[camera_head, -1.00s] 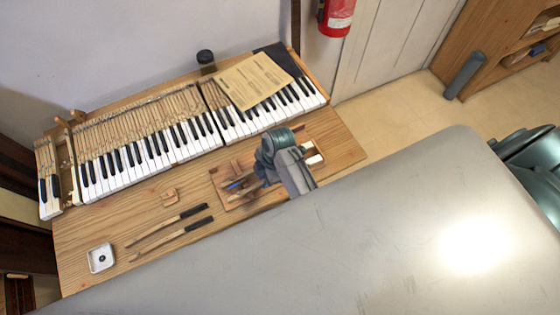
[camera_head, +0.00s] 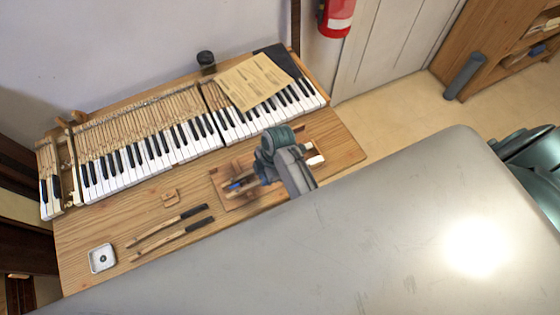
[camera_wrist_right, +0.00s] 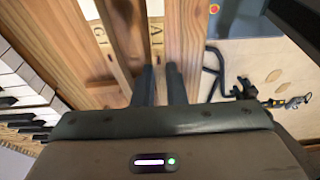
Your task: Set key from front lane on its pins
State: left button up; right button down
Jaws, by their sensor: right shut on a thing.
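My right gripper (camera_head: 250,183) is low over the wooden tray (camera_head: 231,204) on the bench, its fingers partly hidden by my wrist. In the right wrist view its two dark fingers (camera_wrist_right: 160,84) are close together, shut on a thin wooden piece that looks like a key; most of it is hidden. The piano keyboard (camera_head: 150,152) lies along the back of the bench. Near its left end is an open gap (camera_head: 72,180) between a short group of keys and the main run; pins there are too small to make out. My left gripper is not in view.
A paper sheet (camera_head: 254,80) covers part of the keyboard. The wrist view shows wooden tray strips (camera_wrist_right: 55,45) and dark cords (camera_wrist_right: 215,75).

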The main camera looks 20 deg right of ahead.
jog(key=shift+a+r+v, duration=0.1)
jog(key=shift+a+v, duration=0.2)
jog(key=shift+v, duration=0.85)
jog(key=shift+a+r+v, duration=0.1)
jog(key=shift+a+v, duration=0.15)
jog(key=shift+v, duration=0.95)
jog(key=shift+a+v, duration=0.3)
jog(key=shift+v, duration=0.85)
